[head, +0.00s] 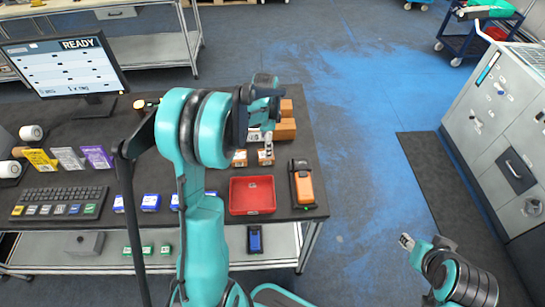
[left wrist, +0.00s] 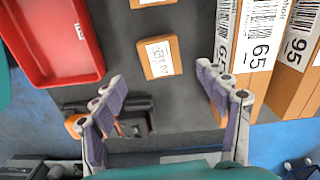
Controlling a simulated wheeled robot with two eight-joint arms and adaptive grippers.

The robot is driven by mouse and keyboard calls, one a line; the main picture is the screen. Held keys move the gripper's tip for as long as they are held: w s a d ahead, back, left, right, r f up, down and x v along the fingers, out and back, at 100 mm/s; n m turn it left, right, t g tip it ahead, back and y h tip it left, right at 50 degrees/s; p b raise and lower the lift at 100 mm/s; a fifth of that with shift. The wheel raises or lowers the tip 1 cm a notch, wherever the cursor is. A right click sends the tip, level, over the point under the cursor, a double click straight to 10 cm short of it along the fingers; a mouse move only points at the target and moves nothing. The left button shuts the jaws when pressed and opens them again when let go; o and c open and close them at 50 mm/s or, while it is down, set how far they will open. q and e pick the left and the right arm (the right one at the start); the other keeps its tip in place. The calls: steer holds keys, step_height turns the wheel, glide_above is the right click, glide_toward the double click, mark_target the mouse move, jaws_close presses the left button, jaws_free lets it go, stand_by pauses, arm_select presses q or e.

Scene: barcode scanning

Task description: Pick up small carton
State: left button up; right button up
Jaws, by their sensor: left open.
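A small brown carton (left wrist: 159,57) with a white label lies on the dark table in the left wrist view. A second small carton (left wrist: 150,3) is cut off at that view's top edge. In the head view, one small carton (head: 240,158) shows beside my left gripper (head: 262,142); another (head: 265,158) is partly hidden by it. My left gripper (left wrist: 159,74) is open and empty, with its purple-padded fingers spread either side of the nearer small carton, apart from it. My right gripper (head: 406,242) is off the table at the lower right; its opening is unclear.
A red tray (head: 252,195) lies close by. An orange scanner (head: 303,187) sits in a black holder at the table's right edge. Taller labelled cartons (left wrist: 252,32) stand near the right finger. The keyboard (head: 60,202) and monitor (head: 65,68) are on the left.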

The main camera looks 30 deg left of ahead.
arm_select(q)
steer(key=f+b, duration=0.1)
steer(key=f, duration=0.4)
steer(key=shift+a+f+b, duration=0.2)
steer(key=shift+f+b, duration=0.15)
steer(key=shift+r, duration=0.1)
steer(key=shift+c, duration=0.6)
steer(key=c, duration=1.2)
